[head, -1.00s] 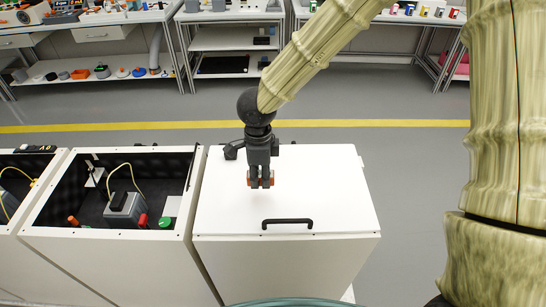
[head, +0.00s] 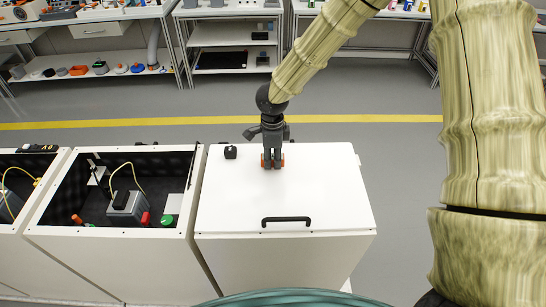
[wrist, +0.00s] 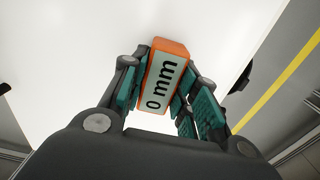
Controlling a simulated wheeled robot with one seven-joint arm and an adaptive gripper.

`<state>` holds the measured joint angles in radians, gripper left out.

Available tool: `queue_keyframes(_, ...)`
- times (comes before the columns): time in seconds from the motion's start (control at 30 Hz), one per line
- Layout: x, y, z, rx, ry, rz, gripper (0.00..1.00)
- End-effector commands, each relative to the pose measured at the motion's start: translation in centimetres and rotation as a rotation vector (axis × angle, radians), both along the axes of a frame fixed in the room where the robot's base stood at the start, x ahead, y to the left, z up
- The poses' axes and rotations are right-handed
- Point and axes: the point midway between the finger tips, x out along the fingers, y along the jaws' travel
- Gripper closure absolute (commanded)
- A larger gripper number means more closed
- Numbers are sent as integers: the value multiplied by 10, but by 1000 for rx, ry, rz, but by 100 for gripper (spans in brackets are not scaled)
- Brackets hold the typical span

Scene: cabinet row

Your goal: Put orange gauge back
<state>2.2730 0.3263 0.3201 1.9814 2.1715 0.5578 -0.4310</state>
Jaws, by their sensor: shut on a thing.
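The orange gauge (wrist: 162,75) is a block with an orange rim and a pale face reading "0 mm". It sits between my gripper's fingers (wrist: 160,95) in the wrist view. In the head view my gripper (head: 272,164) points down over the white closed lid (head: 325,195) of the right cabinet. Orange edges of the gauge show on both sides of the fingers, which hide its middle. My gripper is shut on it. I cannot tell whether the gauge touches the lid.
A black handle (head: 287,220) is at the lid's front. The open cabinet (head: 60,235) to the left holds a grey device (head: 127,207), a red item and a green item. Workbenches stand behind.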

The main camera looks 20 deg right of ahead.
Motion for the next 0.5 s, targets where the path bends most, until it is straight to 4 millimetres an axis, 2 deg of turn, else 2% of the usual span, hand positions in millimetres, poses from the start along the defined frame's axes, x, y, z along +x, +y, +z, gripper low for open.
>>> queue_keyframes(0.5, 0, 1, -9, 1, 0, 1, 99)
